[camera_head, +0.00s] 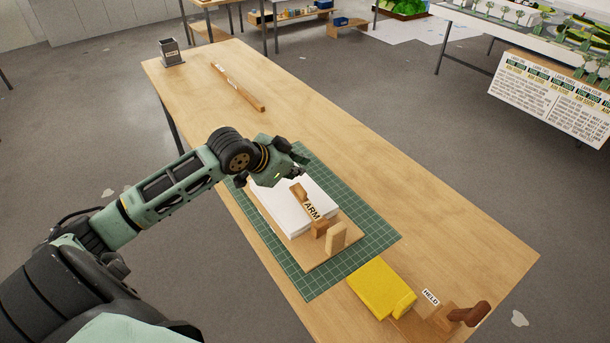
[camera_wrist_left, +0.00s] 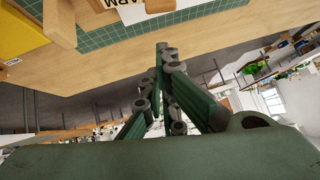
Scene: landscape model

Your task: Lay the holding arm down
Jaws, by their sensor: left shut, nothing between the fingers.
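The holding arm (camera_head: 304,199) is a wooden bar with an "ARM" label. It runs low over a white block (camera_head: 290,222) on a wooden base (camera_head: 312,258); I cannot tell whether it touches the block. Its near end is by a short upright wooden piece (camera_head: 337,238). My left gripper (camera_head: 298,158) is above and beyond the bar's far end, shut and empty, apart from the bar. My right gripper is out of view.
The base stands on a green cutting mat (camera_head: 372,232). Near it are a yellow block (camera_head: 378,285), a "HELD" sign (camera_head: 431,297) and a brown handle (camera_head: 470,313). A wooden strip (camera_head: 238,88) and a dark grey holder (camera_head: 171,52) are farther off.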

